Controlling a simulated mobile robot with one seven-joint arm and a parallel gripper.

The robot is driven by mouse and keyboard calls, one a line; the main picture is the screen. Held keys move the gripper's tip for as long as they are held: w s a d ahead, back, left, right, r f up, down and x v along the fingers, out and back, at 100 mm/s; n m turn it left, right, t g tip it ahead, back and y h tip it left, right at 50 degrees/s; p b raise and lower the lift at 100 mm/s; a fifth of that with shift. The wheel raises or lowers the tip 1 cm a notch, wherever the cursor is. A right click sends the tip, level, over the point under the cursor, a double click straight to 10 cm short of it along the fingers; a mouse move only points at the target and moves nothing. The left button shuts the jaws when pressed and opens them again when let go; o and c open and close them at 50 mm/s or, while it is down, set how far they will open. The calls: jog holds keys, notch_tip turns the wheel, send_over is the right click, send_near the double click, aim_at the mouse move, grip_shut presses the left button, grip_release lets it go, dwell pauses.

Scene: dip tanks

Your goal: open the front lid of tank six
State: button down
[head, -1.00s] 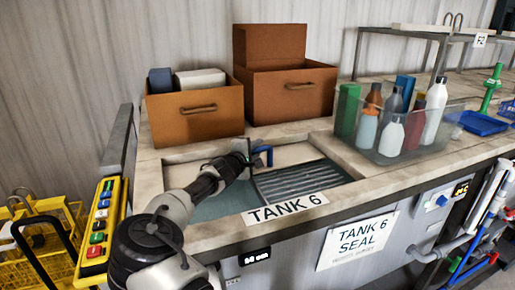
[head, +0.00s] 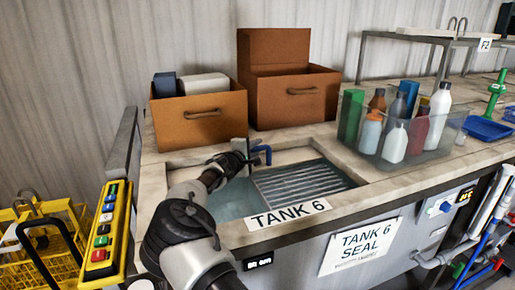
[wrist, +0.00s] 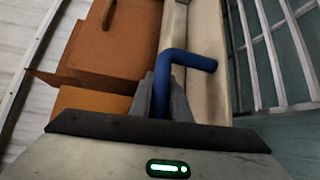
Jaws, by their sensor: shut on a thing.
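Tank 6 is a basin sunk in the pale counter, with its "TANK 6" label (head: 290,213) on the front rim. Water (head: 232,200) shows at its left and a slatted grey grille (head: 305,186) at its right. A blue bent handle (head: 262,152) stands at the back of the basin. My gripper (head: 250,160) reaches over the basin from the left and is shut on this handle. In the wrist view the blue handle (wrist: 190,57) rises between my grey fingers (wrist: 161,98) and bends right. I cannot tell which panel is the front lid.
Two brown boxes (head: 198,120) (head: 293,100) stand behind the basin. A clear bin (head: 400,140) of bottles stands to the right. A yellow button panel (head: 102,235) is at the left, beside a yellow basket (head: 50,250). Pipes (head: 478,225) run at the far right.

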jog(key=c, duration=1.7)
grip_release()
jog(key=shift+o, duration=0.2)
jog(key=b+v, duration=0.1)
jog(key=v, duration=1.6)
jog(key=shift+s+a+b, duration=0.15)
jog(key=shift+s+b, duration=0.05)
jog(key=shift+b, duration=0.2)
jog(key=shift+r, duration=0.1)
